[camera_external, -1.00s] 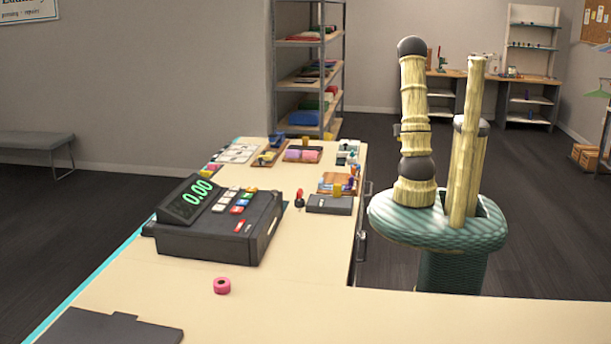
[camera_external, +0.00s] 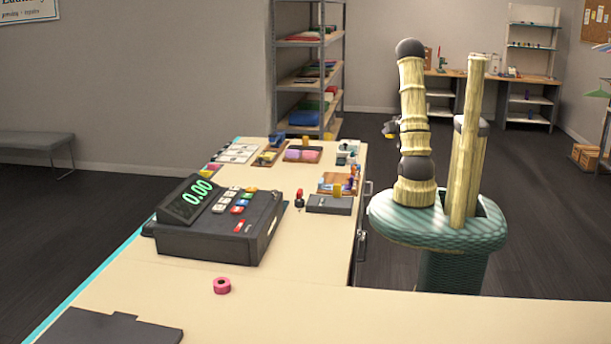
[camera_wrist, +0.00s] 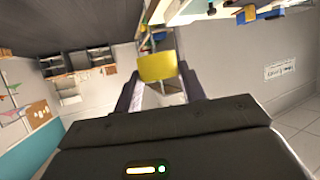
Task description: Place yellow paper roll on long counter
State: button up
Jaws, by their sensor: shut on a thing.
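The yellow paper roll (camera_wrist: 157,67) shows in the wrist view, held between the two dark fingers of my gripper (camera_wrist: 159,83). In the external view my gripper (camera_external: 390,128) is partly hidden behind my arm, so the roll cannot be made out clearly there. My gripper appears to the right of the long counter (camera_external: 305,265), apart from it. The counter has a pale top that runs from the front toward the shelves.
A cash register (camera_external: 220,222), a pink tape ring (camera_external: 222,286) and a dark card reader (camera_external: 329,205) sit on the counter. Several small trays and items crowd its far end. Bare counter lies right of the register and in front. A metal shelf (camera_external: 308,85) stands behind.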

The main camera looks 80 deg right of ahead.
jog(key=w+d+f+n+t+y, duration=0.1)
jog(key=w+n+t+y, duration=0.15)
jog(key=w, duration=0.35)
jog(key=w+d+f+n+t+y, duration=0.1)
jog(key=w+d+n+t+y, duration=0.15)
jog(key=w+n, duration=0.2)
jog(key=n+t+y, duration=0.3)
jog(key=n+y, duration=0.3)
jog(key=y, duration=0.1)
send_over(345, 170)
notch_tip(345, 170, down, 4)
jog(key=shift+d, duration=0.1)
jog(key=shift+f, duration=0.1)
jog(key=shift+f+p, duration=0.3)
jog(key=shift+f, duration=2.15)
jog(key=shift+f, duration=0.1)
jog(key=shift+f+p, duration=0.7)
jog(key=shift+f, duration=1.5)
